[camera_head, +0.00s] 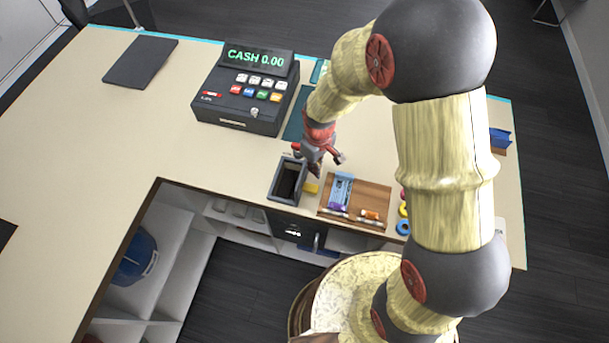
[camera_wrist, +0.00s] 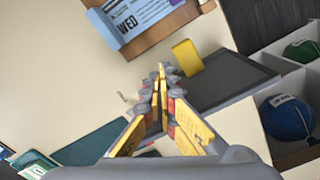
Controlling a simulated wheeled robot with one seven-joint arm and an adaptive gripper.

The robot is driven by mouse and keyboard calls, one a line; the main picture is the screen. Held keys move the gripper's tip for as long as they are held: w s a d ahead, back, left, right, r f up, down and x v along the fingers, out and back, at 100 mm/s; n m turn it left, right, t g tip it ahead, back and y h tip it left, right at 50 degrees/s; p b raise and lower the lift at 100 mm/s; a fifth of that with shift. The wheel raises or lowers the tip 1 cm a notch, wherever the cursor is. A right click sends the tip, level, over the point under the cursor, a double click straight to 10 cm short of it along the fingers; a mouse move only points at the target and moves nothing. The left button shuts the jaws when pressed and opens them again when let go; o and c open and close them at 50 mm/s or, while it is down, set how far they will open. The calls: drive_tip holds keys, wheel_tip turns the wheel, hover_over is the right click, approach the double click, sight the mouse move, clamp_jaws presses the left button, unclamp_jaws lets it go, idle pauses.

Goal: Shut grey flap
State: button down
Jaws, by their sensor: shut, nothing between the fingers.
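A grey box-like fitting (camera_head: 272,188) with a dark middle sits at the counter's inner edge, left of the wooden tray. In the wrist view it shows as a dark grey panel (camera_wrist: 222,84) with a lighter grey border. I cannot tell clearly which part is the flap or how far it stands open. A yellow tab (camera_head: 312,188) is at its right side, and it also shows in the wrist view (camera_wrist: 187,57). My gripper (camera_head: 318,170) is shut and empty above the counter, close to the fitting and the tab. In the wrist view its fingertips (camera_wrist: 162,72) are together left of the panel.
The wooden tray (camera_head: 374,194) holds a blue "WED" packet (camera_head: 341,189) and small coloured items. A cash register (camera_head: 246,93) stands behind, left of my arm. Rings (camera_head: 403,227) lie right of the tray. Shelves below hold a blue ball-like thing (camera_head: 137,256). The left counter is mostly clear.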

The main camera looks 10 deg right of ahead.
sight(306, 176)
drive_tip(key=shift+a, duration=0.1)
drive_tip(key=shift+w+a, duration=0.3)
drive_tip(key=shift+a, duration=0.4)
drive_tip(key=shift+w+a, duration=0.3)
drive_tip(key=shift+a, duration=0.4)
wheel_tip(306, 176, up, 9)
drive_tip(key=d+p, duration=0.1)
drive_tip(key=p, duration=0.5)
drive_tip(key=shift+s, duration=0.25)
idle(1.0)
drive_tip(key=s+d+r+m+t+b, duration=0.2)
drive_tip(key=s+d+r+b, duration=0.3)
drive_tip(key=s+b, duration=0.3)
drive_tip(key=s+d+r+m+t+b, duration=0.3)
drive_tip(key=s+d+r+m+b, duration=0.2)
drive_tip(key=s+b, duration=0.4)
drive_tip(key=shift+d+r+m+t+b, duration=0.3)
drive_tip(key=shift+d+r+b, duration=0.25)
drive_tip(key=shift+d+r, duration=0.15)
